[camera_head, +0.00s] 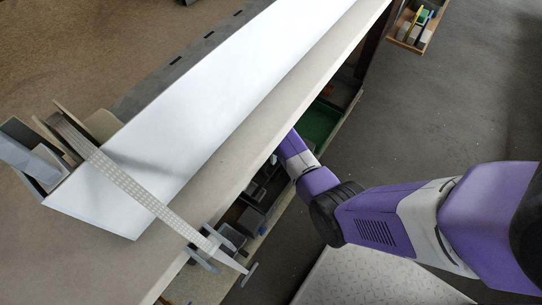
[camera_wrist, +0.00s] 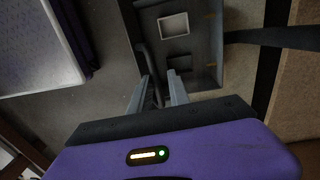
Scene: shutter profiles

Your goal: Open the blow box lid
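In the wrist view, a dark grey box-like panel (camera_wrist: 203,45) with a pale square and a smaller dark recess lies ahead of my gripper; it may be the blow box with its lid. A dark curved bar (camera_wrist: 148,62), like a handle, runs along its left side and down between my fingers. My gripper (camera_wrist: 160,82) has its two grey fingers apart, with the bar between them and visible gaps. I cannot tell whether either finger touches it.
A long white profile (camera_head: 215,110) lies on the workbench (camera_head: 325,75), with a perforated strip (camera_head: 130,185) across it. Shelves with bins (camera_head: 250,218) and a green tray (camera_head: 320,122) sit beneath. A small crate (camera_head: 410,35) stands at upper right. Dark floor is open at right.

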